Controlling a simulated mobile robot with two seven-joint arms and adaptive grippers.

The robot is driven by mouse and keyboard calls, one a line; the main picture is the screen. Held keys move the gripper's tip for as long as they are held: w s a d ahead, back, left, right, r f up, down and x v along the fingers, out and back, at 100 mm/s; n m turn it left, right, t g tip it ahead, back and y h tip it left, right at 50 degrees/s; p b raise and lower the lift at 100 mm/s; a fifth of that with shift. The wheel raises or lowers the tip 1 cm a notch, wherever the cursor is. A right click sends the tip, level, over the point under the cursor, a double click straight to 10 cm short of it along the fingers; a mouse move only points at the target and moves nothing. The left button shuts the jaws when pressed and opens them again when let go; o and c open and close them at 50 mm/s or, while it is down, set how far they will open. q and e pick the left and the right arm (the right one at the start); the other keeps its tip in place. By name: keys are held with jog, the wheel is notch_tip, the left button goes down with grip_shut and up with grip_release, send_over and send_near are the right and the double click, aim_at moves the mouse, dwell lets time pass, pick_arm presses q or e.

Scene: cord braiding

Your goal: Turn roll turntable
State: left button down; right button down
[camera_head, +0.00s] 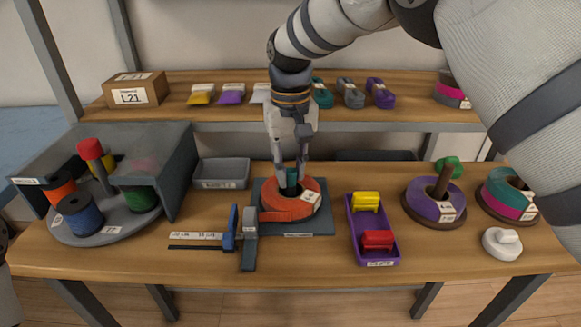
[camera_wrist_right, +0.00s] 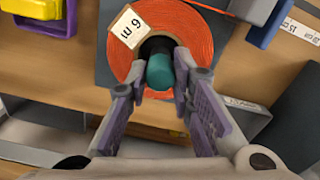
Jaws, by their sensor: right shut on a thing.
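The grey round turntable (camera_head: 100,229) stands at the left of the table, partly under a dark grey housing. It carries an orange roll (camera_head: 61,190), a blue roll (camera_head: 80,215), a green roll (camera_head: 140,200) and a yellow one partly hidden behind a post with a red knob (camera_head: 90,149). My right gripper (camera_head: 291,178) is away from it, pointing down over a flat orange cord roll (camera_head: 273,205) on a dark base plate. It is shut on the teal knob (camera_wrist_right: 160,72) at the roll's centre, and the wrist view also shows the orange roll (camera_wrist_right: 198,40). My left gripper is not in view.
A purple tray (camera_head: 362,235) with yellow and red pieces, a purple roll (camera_head: 434,205) on a stand and a white knobbed disc (camera_head: 502,243) lie rightward. A shelf (camera_head: 220,112) runs behind.

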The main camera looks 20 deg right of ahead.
jog(key=shift+m, duration=5.4)
jog(key=shift+m, duration=0.5)
jog(key=c, duration=1.4)
grip_release()
jog(key=shift+r, duration=0.1)
notch_tip(320, 180, up, 12)
